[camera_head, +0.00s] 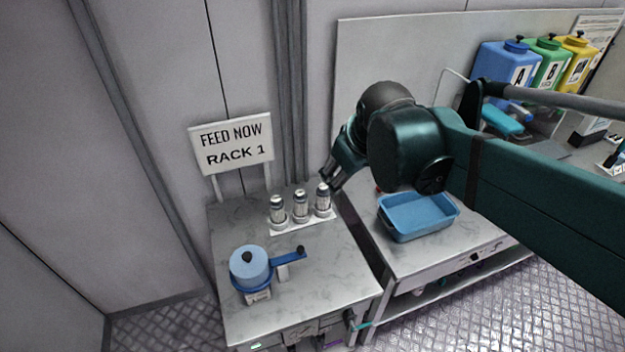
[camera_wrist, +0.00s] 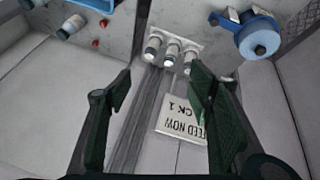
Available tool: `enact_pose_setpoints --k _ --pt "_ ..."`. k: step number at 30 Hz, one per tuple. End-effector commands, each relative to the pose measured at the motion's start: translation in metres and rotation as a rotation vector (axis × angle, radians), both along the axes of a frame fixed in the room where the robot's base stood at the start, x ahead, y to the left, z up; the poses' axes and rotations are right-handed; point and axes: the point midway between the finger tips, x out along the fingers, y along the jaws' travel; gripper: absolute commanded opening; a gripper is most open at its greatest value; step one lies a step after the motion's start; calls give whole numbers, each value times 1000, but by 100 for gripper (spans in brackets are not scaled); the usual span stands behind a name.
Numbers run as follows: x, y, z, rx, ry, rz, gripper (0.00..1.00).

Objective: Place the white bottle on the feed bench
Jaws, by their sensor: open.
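The bench with the "FEED NOW RACK 1" sign (camera_head: 233,143) has a grey marbled top (camera_head: 325,270). Three small labelled bottles with white tops (camera_head: 300,204) stand in a row in a white holder on it. My gripper (camera_head: 331,183) is open and empty above the back right of this bench, close to the rightmost small bottle. Its spread fingers also show in the wrist view (camera_wrist: 160,76).
A blue round pot with a handle (camera_head: 249,269) stands at the bench's front left. The bench's middle and front right are clear. A blue tray (camera_head: 416,217) sits on the neighbouring bench. Blue, green and yellow jugs (camera_head: 508,66) stand at the back right.

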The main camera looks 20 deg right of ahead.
Motion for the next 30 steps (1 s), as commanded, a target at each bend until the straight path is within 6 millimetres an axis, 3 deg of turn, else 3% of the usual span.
enact_pose_setpoints --k 6,15,21,30 --pt "-35 31 -9 83 -47 -81 52" --pt "-73 61 -24 195 -100 -183 52" --pt "-84 70 -30 235 -113 -218 52" --pt "-86 71 -30 243 -116 -225 52"
